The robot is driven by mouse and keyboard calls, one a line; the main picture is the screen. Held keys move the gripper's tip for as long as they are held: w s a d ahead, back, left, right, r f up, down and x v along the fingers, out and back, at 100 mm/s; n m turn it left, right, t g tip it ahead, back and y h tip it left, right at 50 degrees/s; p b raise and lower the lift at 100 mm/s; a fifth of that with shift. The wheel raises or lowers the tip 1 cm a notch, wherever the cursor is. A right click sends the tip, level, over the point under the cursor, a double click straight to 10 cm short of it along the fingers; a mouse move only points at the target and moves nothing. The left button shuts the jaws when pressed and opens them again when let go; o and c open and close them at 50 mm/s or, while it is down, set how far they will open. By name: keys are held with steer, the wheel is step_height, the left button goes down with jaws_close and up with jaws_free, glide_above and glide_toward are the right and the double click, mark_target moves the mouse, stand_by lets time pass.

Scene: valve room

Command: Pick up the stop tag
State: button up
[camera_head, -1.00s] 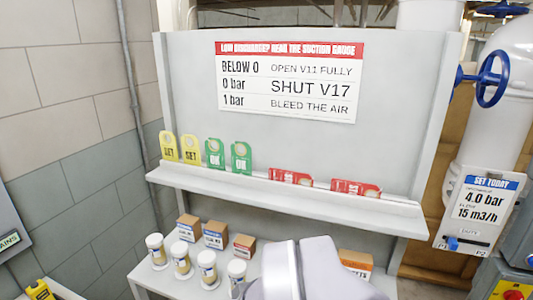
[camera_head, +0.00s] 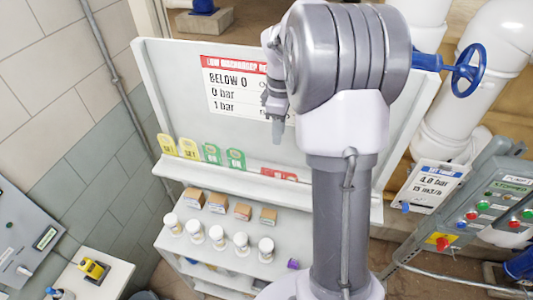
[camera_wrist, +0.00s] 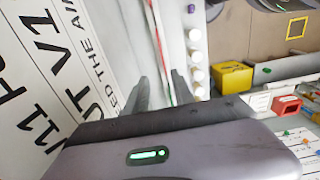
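A red tag (camera_head: 278,174), its print too small to read, lies along the shelf (camera_head: 225,183) in the head view, just left of my arm. The stretch of shelf farther right is hidden behind my arm. Two yellow tags (camera_head: 178,147) and two green tags (camera_head: 223,155) stand to its left. My gripper (camera_head: 278,130) points down in front of the sign board, above the red tag.
The sign (camera_head: 232,88) is close beside my gripper. Small brown boxes (camera_head: 218,203) and several white jars (camera_head: 218,237) stand on the lower shelf. A blue handwheel (camera_head: 468,66) and a control panel (camera_head: 495,200) are at the right.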

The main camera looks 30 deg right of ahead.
mark_target(277, 171)
steer(key=f, duration=0.5)
steer(key=f+p, duration=0.1)
steer(key=f, duration=1)
steer(key=shift+s+a+f, duration=0.15)
steer(key=shift+s, duration=0.2)
steer(key=shift+w+f, duration=0.15)
steer(key=shift+f, duration=0.15)
jaws_close()
